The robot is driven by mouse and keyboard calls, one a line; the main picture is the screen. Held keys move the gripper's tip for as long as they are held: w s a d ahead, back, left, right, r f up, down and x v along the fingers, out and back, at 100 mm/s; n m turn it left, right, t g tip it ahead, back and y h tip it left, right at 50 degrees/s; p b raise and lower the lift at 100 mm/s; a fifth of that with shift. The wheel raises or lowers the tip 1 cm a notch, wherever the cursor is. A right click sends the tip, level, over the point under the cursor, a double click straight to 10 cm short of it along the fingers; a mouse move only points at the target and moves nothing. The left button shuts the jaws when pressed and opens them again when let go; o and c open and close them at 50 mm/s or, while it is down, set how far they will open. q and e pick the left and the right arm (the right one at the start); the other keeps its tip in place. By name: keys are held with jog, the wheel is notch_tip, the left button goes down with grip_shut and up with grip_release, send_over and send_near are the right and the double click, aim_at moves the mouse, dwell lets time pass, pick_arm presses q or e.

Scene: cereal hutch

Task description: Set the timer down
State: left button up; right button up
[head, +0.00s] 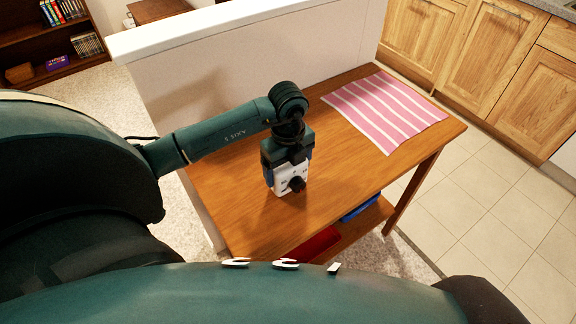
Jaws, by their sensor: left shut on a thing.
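The timer (283,185) is a small white box with a dark knob on its front. It is upright at the middle of the wooden table (238,215). My left gripper (289,164) comes down from above and is shut on the timer, covering its upper part. Whether the timer's base touches the tabletop or hangs just above it, I cannot tell. My right gripper is not in view.
A pink and white striped cloth (385,108) lies on the table's far right. A low white wall (250,62) runs behind the table. A red item (313,244) and a blue item (360,208) are on the lower shelf. Tabletop around the timer is clear.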

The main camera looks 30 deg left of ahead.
pick_arm(q)
jog(key=o, duration=1)
jog(key=shift+f, duration=0.1)
jog(key=shift+c, duration=0.2)
jog(key=shift+r, duration=0.3)
notch_tip(320, 180, up, 12)
jog(key=shift+f, duration=0.1)
jog(key=shift+s+f, duration=0.1)
